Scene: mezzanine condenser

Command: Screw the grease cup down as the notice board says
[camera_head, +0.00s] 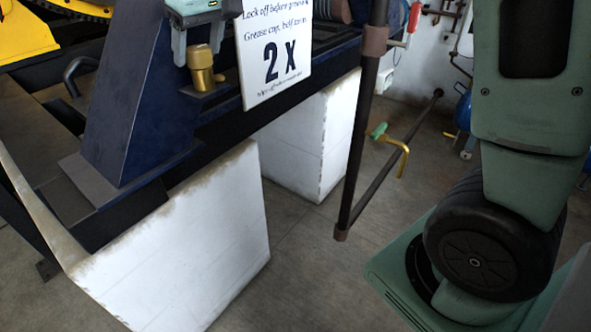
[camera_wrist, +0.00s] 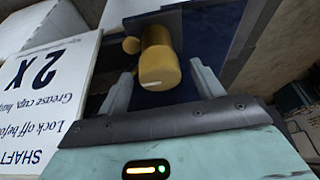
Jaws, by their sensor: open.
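The grease cup (camera_head: 201,58) is a brass-coloured cylinder on a small brass base, upright on a ledge of the dark blue frame. In the wrist view the grease cup (camera_wrist: 159,68) shows between my two fingers, with a gap on each side. My gripper (camera_head: 198,50) comes from above, its grey fingers open on either side of the cup's top. It also fills the bottom of the wrist view (camera_wrist: 161,78).
White blocks (camera_head: 200,240) stand under the dark blue frame (camera_head: 140,110). The grey floor (camera_head: 300,285) between block and post is clear.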

